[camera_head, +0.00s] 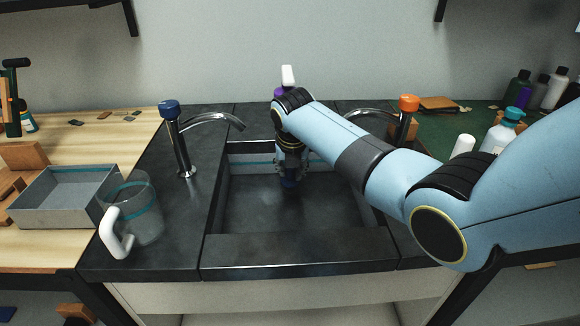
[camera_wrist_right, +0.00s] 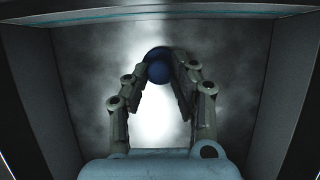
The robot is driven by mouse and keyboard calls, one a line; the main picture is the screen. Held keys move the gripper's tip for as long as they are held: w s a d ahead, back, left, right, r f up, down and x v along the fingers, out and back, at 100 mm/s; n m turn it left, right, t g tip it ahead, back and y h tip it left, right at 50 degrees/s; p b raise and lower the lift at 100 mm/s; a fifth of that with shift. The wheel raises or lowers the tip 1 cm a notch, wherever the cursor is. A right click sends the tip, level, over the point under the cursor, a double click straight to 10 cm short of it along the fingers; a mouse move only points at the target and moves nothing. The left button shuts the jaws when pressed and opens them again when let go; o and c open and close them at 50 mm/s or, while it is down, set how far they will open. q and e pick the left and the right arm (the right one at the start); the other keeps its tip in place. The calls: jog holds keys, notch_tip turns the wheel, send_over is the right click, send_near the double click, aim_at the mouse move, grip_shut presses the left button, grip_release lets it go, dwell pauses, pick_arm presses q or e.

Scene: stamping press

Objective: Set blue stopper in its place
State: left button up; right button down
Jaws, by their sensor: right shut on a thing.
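The blue stopper (camera_wrist_right: 157,70) sits between the fingertips of my right gripper (camera_wrist_right: 160,75) in the right wrist view. In the head view my right gripper (camera_head: 290,165) points down into the dark sink basin (camera_head: 330,215), and the blue stopper (camera_head: 289,183) shows small and dark at its tips. The gripper is shut on the stopper. I cannot tell whether the stopper touches the basin floor, and the drain is not clearly visible. My left gripper is not in view.
A faucet with a blue knob (camera_head: 170,108) stands left of the basin, and one with an orange knob (camera_head: 408,103) stands right. A clear pitcher (camera_head: 142,215) and a grey tray (camera_head: 55,208) are at left. Bottles (camera_head: 503,130) stand at right.

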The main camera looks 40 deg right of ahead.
dwell(0.4)
jog(key=shift+p, duration=0.3)
jog(key=shift+f, duration=0.2)
jog(key=shift+f+b, duration=0.55)
jog(key=shift+f, duration=0.2)
jog(key=shift+f, duration=0.1)
jog(key=c, duration=1)
grip_release()
